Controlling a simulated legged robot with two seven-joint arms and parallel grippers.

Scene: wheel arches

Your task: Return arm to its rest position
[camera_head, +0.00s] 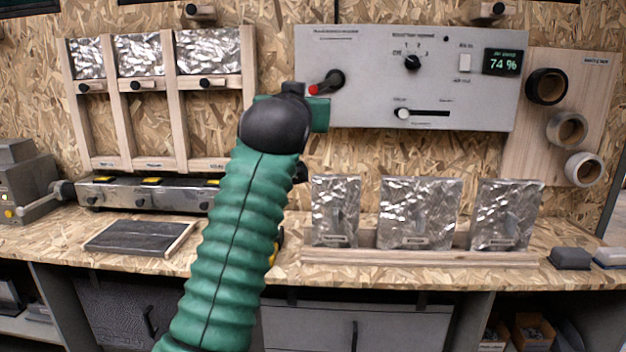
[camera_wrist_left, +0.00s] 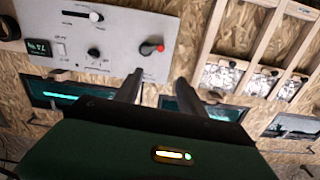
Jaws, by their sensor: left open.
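My left arm, in a green ribbed sleeve, rises through the middle of the head view. Its gripper (camera_head: 320,113) is near the left side of the grey control panel (camera_head: 455,105), mostly hidden behind my wrist. In the left wrist view the two dark fingers of my left gripper (camera_wrist_left: 160,78) are apart with nothing between them. A red-tipped black lever (camera_head: 326,83) on the panel is just beyond the gripper. The lever also shows in the left wrist view (camera_wrist_left: 151,48), past the fingertips and seemingly clear of them. My right gripper is not in view.
The panel display (camera_head: 503,62) reads 74 %. Foil packets (camera_head: 418,212) stand on the workbench (camera_head: 350,278). A wooden rack (camera_head: 170,110) is on the wall at left, with tape rolls (camera_head: 546,86) at right. A dark tray (camera_head: 140,237) lies at left.

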